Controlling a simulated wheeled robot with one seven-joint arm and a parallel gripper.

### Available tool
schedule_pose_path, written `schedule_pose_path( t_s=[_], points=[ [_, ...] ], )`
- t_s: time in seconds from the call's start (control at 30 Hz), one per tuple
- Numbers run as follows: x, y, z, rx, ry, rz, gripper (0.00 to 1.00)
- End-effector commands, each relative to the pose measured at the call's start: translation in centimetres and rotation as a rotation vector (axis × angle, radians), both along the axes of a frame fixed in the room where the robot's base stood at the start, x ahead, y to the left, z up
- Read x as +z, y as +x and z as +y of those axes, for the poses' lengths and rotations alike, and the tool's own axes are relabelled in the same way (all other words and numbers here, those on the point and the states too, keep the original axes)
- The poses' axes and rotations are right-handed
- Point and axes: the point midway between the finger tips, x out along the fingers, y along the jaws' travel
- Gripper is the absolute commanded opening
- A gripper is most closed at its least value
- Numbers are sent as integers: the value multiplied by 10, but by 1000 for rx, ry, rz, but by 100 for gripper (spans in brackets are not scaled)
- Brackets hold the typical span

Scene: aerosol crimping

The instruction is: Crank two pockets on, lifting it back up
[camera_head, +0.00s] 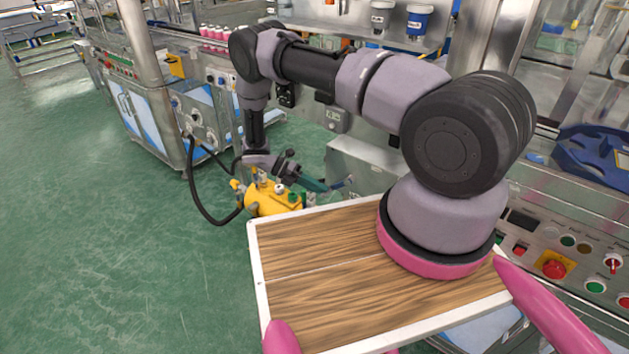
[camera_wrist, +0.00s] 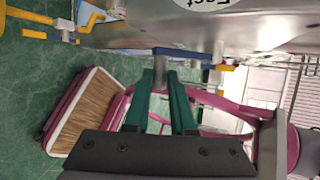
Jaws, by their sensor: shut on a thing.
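My gripper (camera_head: 318,185) reaches down beside the steel machine with its green fingers pointing right. In the wrist view my gripper (camera_wrist: 161,88) is shut on a grey upright crank handle (camera_wrist: 161,70). The handle joins a blue crank arm (camera_wrist: 186,51), which runs to the right along the machine's steel side. In the head view only a small part of the crank arm (camera_head: 350,180) shows near the fingertips. The pockets cannot be made out in either view.
A control panel (camera_head: 575,255) with a red emergency button is at the right. A steel cabinet (camera_head: 135,110) stands at the left. The green floor (camera_head: 130,270) is clear at the lower left.

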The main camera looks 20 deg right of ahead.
Motion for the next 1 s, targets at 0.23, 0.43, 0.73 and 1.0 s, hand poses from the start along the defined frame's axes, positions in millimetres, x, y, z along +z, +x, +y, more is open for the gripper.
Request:
schedule_pose_path(
  t_s=[0.23, 0.43, 0.73, 1.0],
  points=[
    [-14, 0, 2, 13, 18, -9, 0],
    [-19, -4, 1, 11, 18, -6, 0],
    [-20, -6, 1, 9, 20, -4, 0],
    [-20, -6, 0, 9, 17, -4, 53]
  ],
)
